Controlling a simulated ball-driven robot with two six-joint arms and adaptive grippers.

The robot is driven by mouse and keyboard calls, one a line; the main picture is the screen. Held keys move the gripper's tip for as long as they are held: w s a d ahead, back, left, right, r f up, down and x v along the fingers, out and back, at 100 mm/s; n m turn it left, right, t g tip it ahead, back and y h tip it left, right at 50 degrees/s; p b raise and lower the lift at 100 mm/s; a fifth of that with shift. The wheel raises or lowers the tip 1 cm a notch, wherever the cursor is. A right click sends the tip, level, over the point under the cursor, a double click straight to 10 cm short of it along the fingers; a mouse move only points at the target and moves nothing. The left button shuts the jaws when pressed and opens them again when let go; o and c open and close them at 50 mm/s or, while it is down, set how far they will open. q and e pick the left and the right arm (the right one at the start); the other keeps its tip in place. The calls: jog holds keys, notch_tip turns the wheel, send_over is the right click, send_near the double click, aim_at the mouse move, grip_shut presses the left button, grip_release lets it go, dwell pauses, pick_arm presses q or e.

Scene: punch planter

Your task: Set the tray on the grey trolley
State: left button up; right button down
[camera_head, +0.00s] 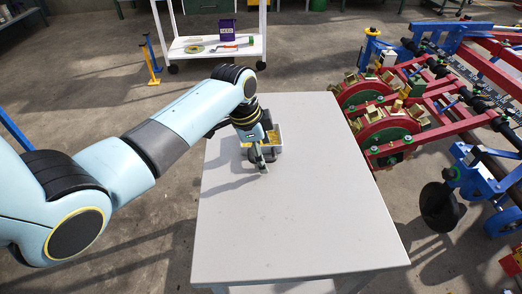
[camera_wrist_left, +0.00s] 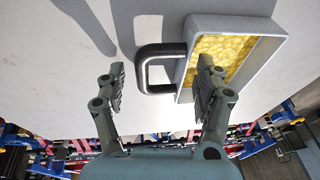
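A small pale grey tray (camera_head: 280,138) with yellow contents stands on the light grey table, partly hidden behind my left gripper (camera_head: 262,163). In the left wrist view the tray (camera_wrist_left: 262,62) is at upper right, with a dark loop handle (camera_wrist_left: 140,70) on its near side. My left gripper (camera_wrist_left: 162,92) is open there, its fingers apart on either side of the handle; whether they touch it I cannot tell. A pale grey-white wheeled trolley (camera_head: 195,47) stands beyond the table at top left. My right gripper is not in view.
The table top (camera_head: 290,225) is otherwise bare. The trolley's lower shelf holds a purple box (camera_head: 227,30) and small tools. A red and blue planter machine (camera_head: 400,120) stands close along the table's right side. Open concrete floor lies between table and trolley.

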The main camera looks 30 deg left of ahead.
pick_arm(q)
jog(key=p+v, duration=0.3)
jog(key=v, duration=0.9)
dwell(0.4)
